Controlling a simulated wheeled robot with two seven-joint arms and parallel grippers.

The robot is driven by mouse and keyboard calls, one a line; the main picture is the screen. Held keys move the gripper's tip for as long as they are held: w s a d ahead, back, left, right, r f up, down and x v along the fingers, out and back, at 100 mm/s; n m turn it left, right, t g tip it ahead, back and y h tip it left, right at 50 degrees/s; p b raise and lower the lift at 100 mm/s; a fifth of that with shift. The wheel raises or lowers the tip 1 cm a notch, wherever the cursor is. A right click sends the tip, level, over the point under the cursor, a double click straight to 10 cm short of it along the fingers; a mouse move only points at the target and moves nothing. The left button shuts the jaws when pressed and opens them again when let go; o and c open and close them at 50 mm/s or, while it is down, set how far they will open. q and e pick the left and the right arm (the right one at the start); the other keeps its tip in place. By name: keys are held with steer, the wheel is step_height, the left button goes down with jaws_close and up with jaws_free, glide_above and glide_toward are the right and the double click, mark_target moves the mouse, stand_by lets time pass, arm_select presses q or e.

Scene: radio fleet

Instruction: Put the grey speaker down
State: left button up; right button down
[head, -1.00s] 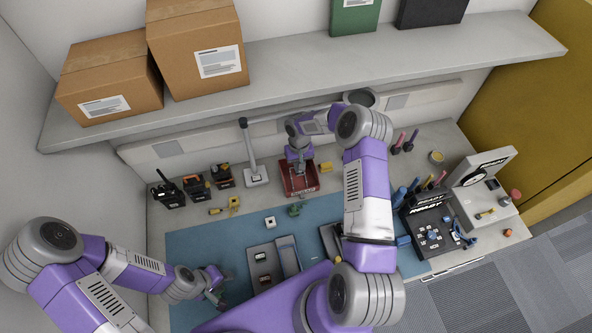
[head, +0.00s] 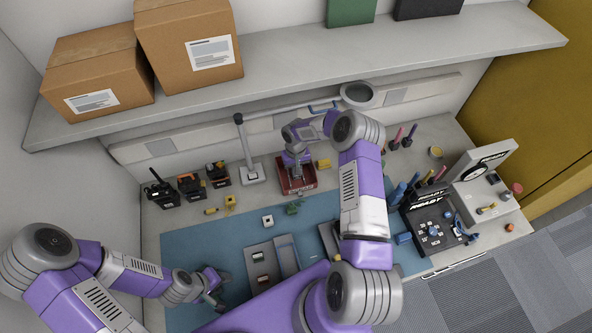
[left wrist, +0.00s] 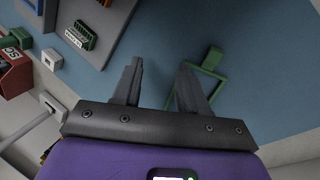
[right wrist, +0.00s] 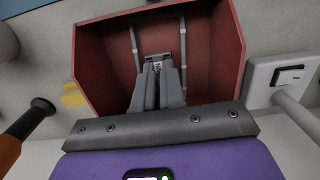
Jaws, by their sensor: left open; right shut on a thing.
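The grey speaker (right wrist: 158,60) is a small grey piece between my right fingertips in the right wrist view. My right gripper (right wrist: 158,72) is shut on it and points down into the open red bin (right wrist: 212,60). Whether the speaker touches the bin floor I cannot tell. In the head view the red bin (head: 297,187) stands at the back of the bench, and my right gripper (head: 296,165) is over it, hiding the speaker. My left gripper (left wrist: 158,85) is open and empty above the blue mat, with a green frame (left wrist: 203,75) by its fingertips.
A grey tray (head: 285,256) lies on the blue mat (head: 200,250). A shelf with cardboard boxes (head: 188,45) overhangs the back. A black "READY" box (head: 432,222) is at right.

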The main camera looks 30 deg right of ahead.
arm_select(q)
steer(key=shift+f, duration=0.25)
arm_select(e)
steer(key=shift+f, duration=0.2)
steer(key=c, duration=1.2)
jaws_free()
arm_select(q)
steer(key=shift+r, duration=0.15)
arm_select(e)
steer(key=shift+r, duration=0.1)
arm_select(q)
steer(key=shift+r+p, duration=0.3)
arm_select(e)
steer(key=shift+r, duration=0.25)
arm_select(q)
steer(key=shift+f, duration=0.1)
arm_select(e)
steer(key=r, duration=0.8)
steer(key=shift+w+d, duration=0.1)
steer(key=shift+w, duration=0.15)
